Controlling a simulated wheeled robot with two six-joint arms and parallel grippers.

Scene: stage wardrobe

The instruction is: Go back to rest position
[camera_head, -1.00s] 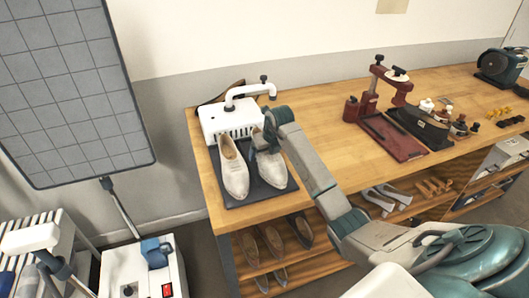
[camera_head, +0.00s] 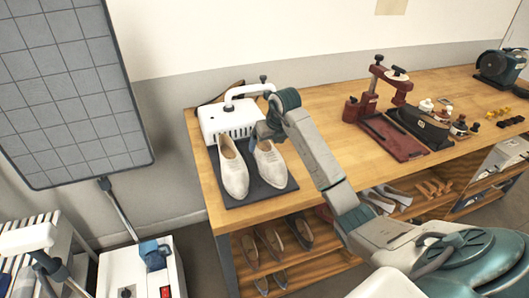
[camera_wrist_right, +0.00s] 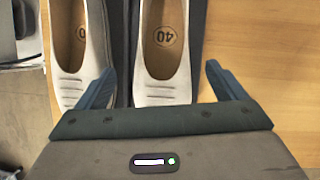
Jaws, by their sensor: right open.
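A pair of off-white shoes stands side by side on a dark mat (camera_head: 238,201) at the left end of the workbench. The left shoe (camera_head: 233,172) and the right shoe (camera_head: 270,165) both point to the front. My right gripper (camera_head: 262,131) is above the heel end of the right shoe, its fingers partly hidden by the wrist. In the right wrist view the gripper (camera_wrist_right: 158,88) is open and empty, with the right shoe (camera_wrist_right: 162,60) between and beyond its fingers. The left shoe (camera_wrist_right: 72,55) lies outside the left finger. My left gripper is not in view.
A white machine with a curved pipe (camera_head: 226,121) stands right behind the shoes. A red press (camera_head: 377,90) and a dark red tray (camera_head: 392,139) stand mid-bench (camera_head: 320,110). More shoes (camera_head: 270,243) sit on the lower shelf. A grey gridded panel (camera_head: 70,90) stands at left.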

